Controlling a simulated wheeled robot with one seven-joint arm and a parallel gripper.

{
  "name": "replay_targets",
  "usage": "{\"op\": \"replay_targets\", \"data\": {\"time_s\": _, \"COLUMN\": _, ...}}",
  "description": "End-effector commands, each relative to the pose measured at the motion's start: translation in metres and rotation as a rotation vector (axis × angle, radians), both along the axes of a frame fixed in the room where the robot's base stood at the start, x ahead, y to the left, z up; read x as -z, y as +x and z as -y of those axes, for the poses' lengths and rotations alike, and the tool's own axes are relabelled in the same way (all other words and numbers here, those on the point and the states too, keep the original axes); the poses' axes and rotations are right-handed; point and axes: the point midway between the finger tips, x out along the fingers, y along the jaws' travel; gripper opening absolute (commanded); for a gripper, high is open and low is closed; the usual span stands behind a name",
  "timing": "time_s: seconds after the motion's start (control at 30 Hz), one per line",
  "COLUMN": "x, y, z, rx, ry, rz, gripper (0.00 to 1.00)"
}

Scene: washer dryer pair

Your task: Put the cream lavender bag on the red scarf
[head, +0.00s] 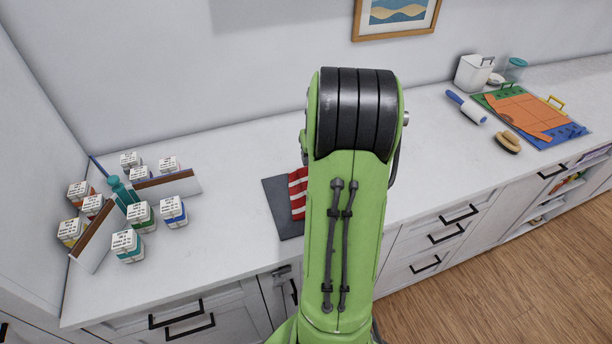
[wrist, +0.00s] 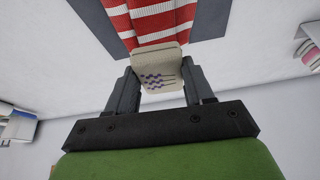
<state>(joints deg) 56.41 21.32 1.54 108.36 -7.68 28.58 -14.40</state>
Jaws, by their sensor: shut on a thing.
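The cream lavender bag (wrist: 160,72), with a purple sprig print, is between the two fingers of my gripper (wrist: 160,94) in the wrist view. My gripper is shut on it. The red scarf (wrist: 150,18), with white stripes, lies on a dark grey mat (wrist: 208,16) just beyond the bag in that view. The bag's far edge overlaps the scarf's near end in the picture; I cannot tell whether they touch. In the head view only the left edge of the scarf (head: 298,190) shows beside my arm, and the bag and gripper are hidden behind the arm.
A lint roller (head: 467,107), brush (head: 507,141), white bin (head: 473,72) and coloured mats (head: 515,112) are at the right. Counter (head: 230,235) left of the grey mat is clear.

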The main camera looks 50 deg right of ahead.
Motion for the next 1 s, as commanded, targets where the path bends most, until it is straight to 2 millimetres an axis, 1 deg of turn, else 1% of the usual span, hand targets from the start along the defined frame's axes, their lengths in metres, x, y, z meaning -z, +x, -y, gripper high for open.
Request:
{"op": "replay_targets", "data": {"time_s": 0.03, "x": 0.016, "y": -0.001, "z": -0.001, "rx": 0.0, "ry": 0.008, "rz": -0.006, "gripper": 0.23}}
{"op": "replay_targets", "data": {"time_s": 0.1, "x": 0.034, "y": -0.001, "z": -0.001, "rx": -0.001, "ry": 0.009, "rz": -0.005, "gripper": 0.23}}
{"op": "replay_targets", "data": {"time_s": 0.27, "x": 0.061, "y": -0.001, "z": -0.001, "rx": 0.0, "ry": 0.006, "rz": -0.003, "gripper": 0.23}}
{"op": "replay_targets", "data": {"time_s": 0.4, "x": 0.087, "y": -0.001, "z": -0.002, "rx": -0.001, "ry": 0.006, "rz": -0.004, "gripper": 0.23}}
{"op": "replay_targets", "data": {"time_s": 0.5, "x": 0.095, "y": -0.001, "z": -0.001, "rx": -0.002, "ry": 0.004, "rz": -0.002, "gripper": 0.23}}
{"op": "replay_targets", "data": {"time_s": 0.67, "x": 0.094, "y": -0.001, "z": -0.002, "rx": -0.001, "ry": 0.003, "rz": -0.004, "gripper": 0.23}}
{"op": "replay_targets", "data": {"time_s": 0.7, "x": 0.094, "y": -0.001, "z": -0.002, "rx": -0.001, "ry": 0.003, "rz": -0.004, "gripper": 0.58}}
{"op": "replay_targets", "data": {"time_s": 0.83, "x": 0.094, "y": -0.001, "z": -0.002, "rx": -0.002, "ry": 0.004, "rz": -0.002, "gripper": 0.78}}
{"op": "replay_targets", "data": {"time_s": 1.0, "x": 0.094, "y": 0.0, "z": -0.002, "rx": -0.002, "ry": 0.004, "rz": -0.002, "gripper": 0.78}}
